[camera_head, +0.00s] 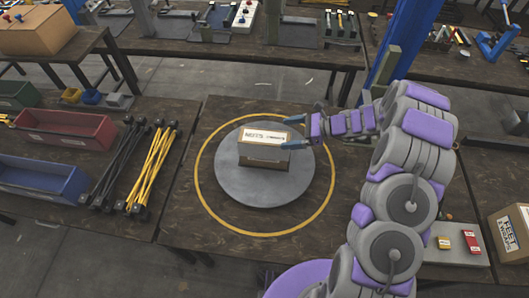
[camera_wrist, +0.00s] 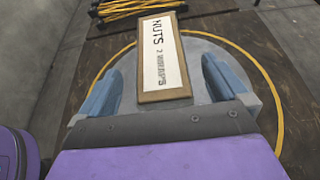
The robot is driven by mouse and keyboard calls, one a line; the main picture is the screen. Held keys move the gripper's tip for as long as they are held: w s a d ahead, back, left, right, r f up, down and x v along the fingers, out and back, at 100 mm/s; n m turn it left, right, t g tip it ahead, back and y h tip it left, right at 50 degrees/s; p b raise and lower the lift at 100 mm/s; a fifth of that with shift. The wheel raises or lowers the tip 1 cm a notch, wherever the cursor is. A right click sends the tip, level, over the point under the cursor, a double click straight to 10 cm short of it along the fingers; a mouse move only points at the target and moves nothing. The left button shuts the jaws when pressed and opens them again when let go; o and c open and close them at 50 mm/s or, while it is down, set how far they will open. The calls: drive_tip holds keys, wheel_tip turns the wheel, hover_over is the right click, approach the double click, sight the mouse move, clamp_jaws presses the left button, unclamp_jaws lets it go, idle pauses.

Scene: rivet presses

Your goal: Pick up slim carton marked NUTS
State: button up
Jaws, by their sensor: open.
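The slim carton marked NUTS (camera_head: 265,160) is brown cardboard with a white label on top. It stands on a round grey plate (camera_head: 231,185). In the wrist view the carton (camera_wrist: 161,62) lies ahead, with its lettering running lengthwise. My gripper (camera_head: 294,132) is at the carton's right end in the head view, with its blue fingers apart. In the wrist view the open fingers (camera_wrist: 160,72) appear on either side of the carton, with visible gaps. No contact shows, and the exact height of the fingertips over the carton is hard to tell.
A yellow ring (camera_head: 205,204) surrounds the plate on the dark table. Black and yellow rods (camera_head: 155,165) lie to the left, beside red (camera_head: 65,146) and blue (camera_head: 45,182) bins. Another carton (camera_head: 510,232) and a grey tray with small boxes (camera_head: 457,257) are at the right.

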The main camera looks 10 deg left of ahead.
sight(269, 137)
drive_tip(key=x, duration=0.3)
drive_tip(key=b+x, duration=0.1)
drive_tip(key=x, duration=0.2)
drive_tip(key=shift+f, duration=0.4)
drive_tip(key=shift+a+b, duration=0.3)
drive_tip(key=shift+a, duration=0.15)
drive_tip(key=shift+d, duration=0.1)
drive_tip(key=shift+d, duration=0.1)
drive_tip(key=shift+c, duration=1.4)
clamp_jaws()
